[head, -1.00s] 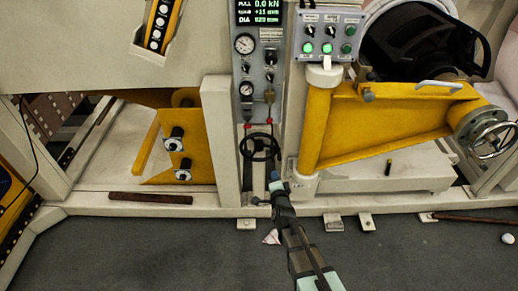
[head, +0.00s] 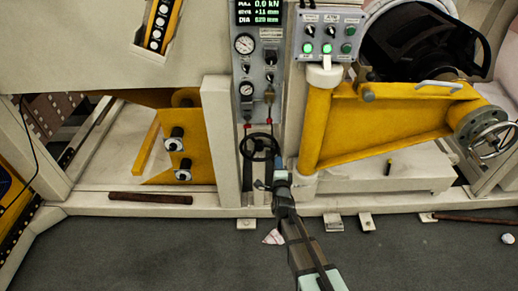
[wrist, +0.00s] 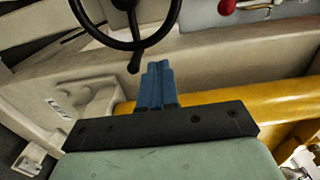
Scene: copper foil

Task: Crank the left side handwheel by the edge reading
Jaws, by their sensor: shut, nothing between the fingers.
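The black handwheel (head: 260,147) is on the grey column left of the yellow arm, below the gauges. In the wrist view its rim and spokes (wrist: 101,36) fill the top, with a small dark handle (wrist: 134,63) hanging below the rim. My gripper (head: 278,163) is just below and right of the wheel. In the wrist view its blue fingers (wrist: 157,84) are shut with nothing between them, right of the handle and apart from it as far as I can tell. The display (head: 258,12) above has a middle line that seems to read +11 mm.
A chrome handwheel (head: 497,140) is at the far right end of the yellow arm (head: 385,125). A button box (head: 328,37) is above. A brown bar (head: 150,198) lies on the left ledge. The grey floor in front is mostly clear.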

